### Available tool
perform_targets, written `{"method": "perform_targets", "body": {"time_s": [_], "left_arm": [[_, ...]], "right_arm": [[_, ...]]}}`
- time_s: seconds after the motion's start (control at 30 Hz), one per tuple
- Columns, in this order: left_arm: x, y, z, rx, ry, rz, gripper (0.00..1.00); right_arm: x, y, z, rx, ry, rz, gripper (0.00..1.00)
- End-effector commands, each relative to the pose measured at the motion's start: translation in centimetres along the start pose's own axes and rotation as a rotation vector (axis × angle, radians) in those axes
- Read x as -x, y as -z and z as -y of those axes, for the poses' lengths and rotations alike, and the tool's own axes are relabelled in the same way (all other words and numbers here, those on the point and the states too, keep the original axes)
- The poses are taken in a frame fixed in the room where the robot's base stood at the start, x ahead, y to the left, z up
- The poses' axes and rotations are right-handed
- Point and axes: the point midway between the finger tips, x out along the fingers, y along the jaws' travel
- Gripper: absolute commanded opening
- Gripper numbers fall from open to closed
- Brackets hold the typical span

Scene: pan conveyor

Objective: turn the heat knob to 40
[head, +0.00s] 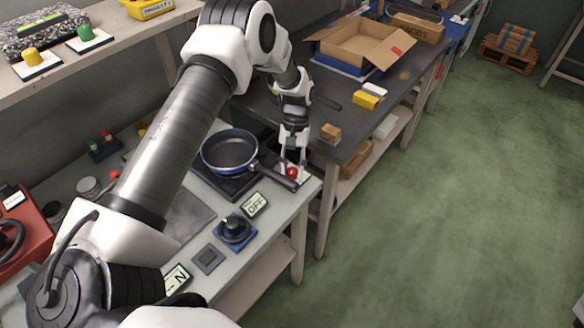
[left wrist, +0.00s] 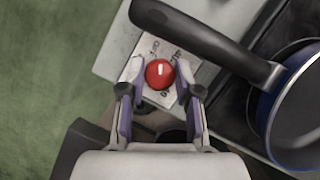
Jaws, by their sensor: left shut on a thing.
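The red heat knob (head: 292,173) sits on a pale marked dial plate at the table's corner, beside the pan's handle. In the left wrist view the knob (left wrist: 159,74) shows round and red with a white pointer mark, and the plate's (left wrist: 152,50) numbers are partly covered and too small to read surely. My left gripper (left wrist: 157,88) reaches down from above and is shut on the knob, one finger on each side. In the head view my left gripper (head: 291,165) hides part of the plate. My right gripper is not in view.
A blue-rimmed black pan (head: 230,150) stands on a dark hob (head: 236,186), its handle reaching close to the knob. A display (head: 255,205) reads OFF. A black knob on a blue base (head: 233,231) is nearer. A dark table (head: 350,125) holds an open cardboard box (head: 362,47).

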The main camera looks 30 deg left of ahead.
Motion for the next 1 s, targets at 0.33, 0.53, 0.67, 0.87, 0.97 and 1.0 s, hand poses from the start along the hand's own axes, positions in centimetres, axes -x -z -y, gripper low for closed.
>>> {"method": "perform_targets", "body": {"time_s": [0.33,0.53,0.67,0.87,0.97,1.0], "left_arm": [[-0.17,0.12,-0.21,-0.303,0.126,-0.004,0.0],[-0.15,0.04,-0.29,-0.466,0.194,-0.003,0.0],[-0.16,0.01,-0.32,-0.554,0.229,-0.003,0.0],[-0.18,-0.02,-0.37,-0.651,0.27,-0.003,0.0],[-0.2,-0.03,-0.39,-0.681,0.281,-0.003,0.0],[-0.21,-0.03,-0.39,-0.689,0.284,-0.003,0.0]], "right_arm": [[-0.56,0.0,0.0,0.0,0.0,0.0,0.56],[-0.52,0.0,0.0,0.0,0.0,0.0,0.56],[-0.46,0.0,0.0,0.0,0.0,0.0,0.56],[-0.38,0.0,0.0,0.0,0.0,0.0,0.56],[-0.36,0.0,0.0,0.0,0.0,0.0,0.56],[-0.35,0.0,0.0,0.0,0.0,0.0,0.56]]}}
